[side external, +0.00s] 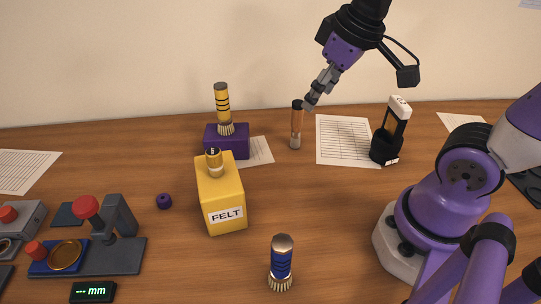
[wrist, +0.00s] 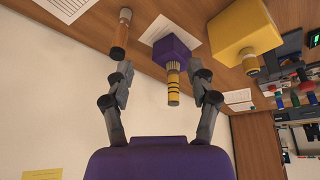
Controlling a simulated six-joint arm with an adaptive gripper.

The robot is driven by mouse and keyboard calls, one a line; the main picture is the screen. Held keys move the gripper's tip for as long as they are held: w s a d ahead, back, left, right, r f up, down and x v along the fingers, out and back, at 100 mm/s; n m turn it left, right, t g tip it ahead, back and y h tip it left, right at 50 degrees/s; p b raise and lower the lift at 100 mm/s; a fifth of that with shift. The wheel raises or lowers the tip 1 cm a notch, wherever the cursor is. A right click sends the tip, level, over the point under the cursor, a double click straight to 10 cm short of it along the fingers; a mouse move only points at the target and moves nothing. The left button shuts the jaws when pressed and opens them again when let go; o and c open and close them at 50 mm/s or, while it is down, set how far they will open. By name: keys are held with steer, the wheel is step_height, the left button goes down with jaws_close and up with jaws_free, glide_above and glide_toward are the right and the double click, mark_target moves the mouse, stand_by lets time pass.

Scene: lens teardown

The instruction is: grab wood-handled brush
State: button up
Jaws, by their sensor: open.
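The wood-handled brush (side external: 297,122) stands upright near the back of the table, brown handle up and a pale end down. In the wrist view the brush (wrist: 121,38) is at the upper left, its handle end at the tip of my left-hand finger. My gripper (side external: 311,100) is above and just right of the brush's top in the side view. In the wrist view my gripper (wrist: 160,72) is open, its two fingers wide apart, with the brush not between them. I cannot tell whether a finger touches the handle.
A yellow striped brush (side external: 222,98) stands on a purple block (side external: 227,142) to the left. A yellow FELT block (side external: 220,198) and a blue brush (side external: 281,262) are nearer. A black holder (side external: 386,147) stands right. Paper (side external: 345,142) lies between the holder and wood-handled brush.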

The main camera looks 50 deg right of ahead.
steer(key=w+d+n+g, duration=0.1)
steer(key=w+d+g, duration=0.15)
steer(key=w, duration=0.25)
steer(key=n+g, duration=0.2)
glide_above(298, 103)
steer(key=shift+s+a+f+t, duration=0.1)
steer(key=shift+s+f+t, duration=0.15)
steer(key=shift+s+f, duration=0.35)
steer(key=f, duration=0.3)
steer(key=w+f, duration=0.1)
steer(key=f, duration=0.1)
steer(key=shift+d+f, duration=0.15)
steer(key=shift+d, duration=0.25)
steer(key=f, duration=0.5)
steer(key=shift+w+a+f, duration=0.15)
steer(key=shift+a+f, duration=0.05)
steer(key=shift+f, duration=0.2)
jaws_close()
